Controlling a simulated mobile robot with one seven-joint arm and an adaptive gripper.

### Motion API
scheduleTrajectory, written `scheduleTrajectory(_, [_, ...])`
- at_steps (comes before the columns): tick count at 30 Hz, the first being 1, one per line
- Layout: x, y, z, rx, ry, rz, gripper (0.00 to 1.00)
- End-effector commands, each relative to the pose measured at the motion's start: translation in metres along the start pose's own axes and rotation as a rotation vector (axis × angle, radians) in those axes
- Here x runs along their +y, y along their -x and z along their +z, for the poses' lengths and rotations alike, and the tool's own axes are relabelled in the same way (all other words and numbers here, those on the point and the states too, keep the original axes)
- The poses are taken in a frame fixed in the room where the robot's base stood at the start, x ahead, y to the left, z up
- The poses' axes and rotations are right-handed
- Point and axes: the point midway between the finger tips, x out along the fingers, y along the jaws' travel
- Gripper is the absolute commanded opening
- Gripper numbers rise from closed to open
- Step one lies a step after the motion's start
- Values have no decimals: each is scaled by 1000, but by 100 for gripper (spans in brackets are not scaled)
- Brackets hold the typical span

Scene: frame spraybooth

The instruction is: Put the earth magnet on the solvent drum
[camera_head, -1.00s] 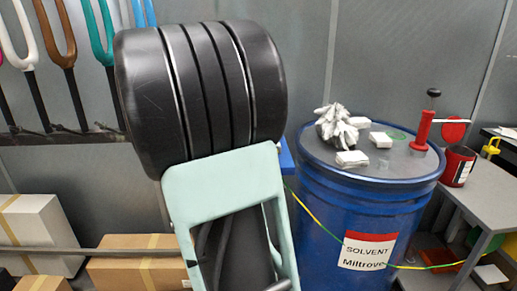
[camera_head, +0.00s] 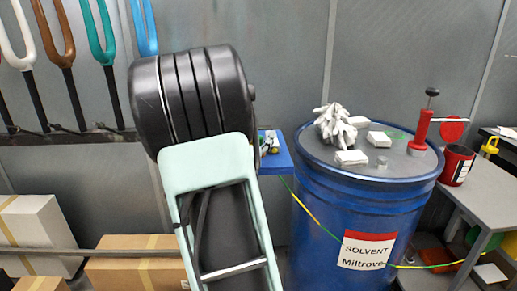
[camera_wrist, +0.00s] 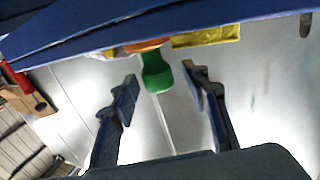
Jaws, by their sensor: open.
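The blue solvent drum (camera_head: 345,215) stands right of centre in the head view, with a label reading SOLVENT Miltrove. I cannot pick out the earth magnet for certain. My gripper (camera_wrist: 160,75) is open in the wrist view, with nothing between its fingers. A green rounded object (camera_wrist: 157,72) shows beyond and between the fingertips, below a blue edge (camera_wrist: 150,28); whether it is touched is unclear. In the head view my arm hides the gripper. A blue surface (camera_head: 277,166) with small items shows behind my arm, left of the drum.
The drum lid carries crumpled white gloves (camera_head: 338,125), several white blocks and a red-handled tool (camera_head: 421,130). A green-yellow cable (camera_head: 312,208) crosses the drum's front. A grey bench (camera_head: 480,185) with a red can (camera_head: 456,165) stands right. Boxes (camera_head: 140,270) lie lower left.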

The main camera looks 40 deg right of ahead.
Motion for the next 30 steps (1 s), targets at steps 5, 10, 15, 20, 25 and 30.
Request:
scheduleTrajectory(5, [0,0,0,0,0,0,25])
scheduleTrajectory(10, [0,0,0,0,0,-1,6])
scheduleTrajectory(15, [0,0,-1,2,-1,0,0])
scheduleTrajectory(20, [0,0,-1,2,-1,0,0])
scheduleTrajectory(25, [0,0,-6,2,-1,0,0])
scheduleTrajectory(30, [-1,0,-20,3,-3,-1,0])
